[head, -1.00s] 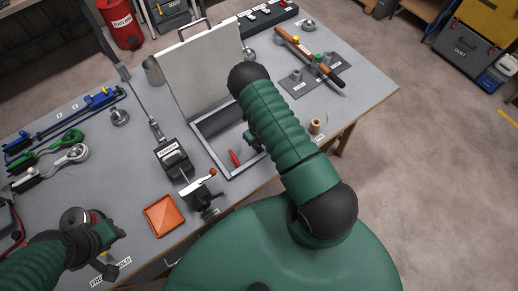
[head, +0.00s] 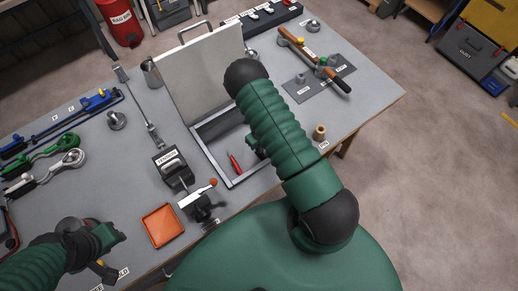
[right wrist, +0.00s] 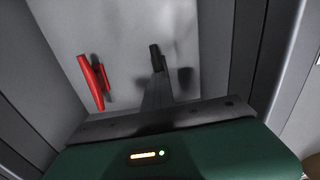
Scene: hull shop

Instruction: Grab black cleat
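The case (head: 237,184) stands open on the bench, with a red cleat (head: 235,164) on its floor. The red cleat also shows at the left in the right wrist view (right wrist: 93,82). My right gripper (right wrist: 157,78) is inside or just above the case, right of the red cleat. Its fingers are together in the middle, with a slim dark piece at their tips that looks like the black cleat (right wrist: 155,57); most of it is hidden. In the head view my right forearm covers the fingers. My left gripper (head: 112,252) is over the bench's front left; its opening is unclear.
The case's white lid (head: 203,75) stands up behind the case. A small vise (head: 198,202) and an orange tray (head: 162,225) are left of it. A wooden spool (head: 319,132) and a grey board (head: 318,85) are to the right. Ratchets (head: 55,160) lie at far left.

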